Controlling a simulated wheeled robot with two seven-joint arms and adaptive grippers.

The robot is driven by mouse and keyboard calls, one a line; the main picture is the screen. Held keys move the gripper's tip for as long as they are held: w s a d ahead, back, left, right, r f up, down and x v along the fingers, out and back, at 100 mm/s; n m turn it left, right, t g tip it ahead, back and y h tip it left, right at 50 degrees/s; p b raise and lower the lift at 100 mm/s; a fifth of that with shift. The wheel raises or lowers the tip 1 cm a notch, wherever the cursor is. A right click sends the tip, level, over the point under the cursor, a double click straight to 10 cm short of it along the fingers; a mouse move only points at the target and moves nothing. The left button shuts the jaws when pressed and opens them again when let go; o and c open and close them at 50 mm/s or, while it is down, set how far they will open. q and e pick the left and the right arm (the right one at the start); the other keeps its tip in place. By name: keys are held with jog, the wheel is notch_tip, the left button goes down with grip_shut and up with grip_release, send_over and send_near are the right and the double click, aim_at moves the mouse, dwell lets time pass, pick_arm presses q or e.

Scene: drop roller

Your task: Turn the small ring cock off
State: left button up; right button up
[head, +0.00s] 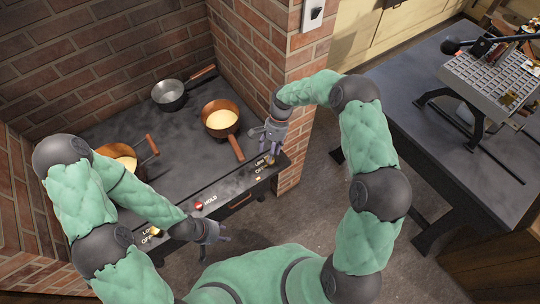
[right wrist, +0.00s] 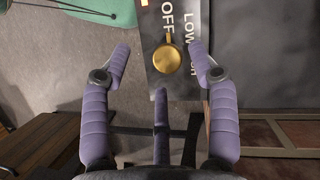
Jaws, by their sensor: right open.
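A round brass cock (right wrist: 167,59) sits on the dark front strip of the hob, beside the words OFF and LOW. It also shows in the head view at the right end of the strip (head: 270,160). My right gripper (head: 268,150) is open above it; in the right wrist view its purple fingers (right wrist: 162,62) stand either side of the cock with a gap, gripping nothing. My left gripper (head: 217,241) is open and empty in front of the strip.
The dark hob (head: 160,135) holds a grey pan (head: 169,95), a copper pan (head: 220,117) with its handle towards the right cock, and another copper pan (head: 118,154). A red HOLD button (head: 199,205) lies between the cocks. A brick pillar (head: 298,110) stands close right.

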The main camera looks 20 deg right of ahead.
jog(key=shift+r, duration=2.8)
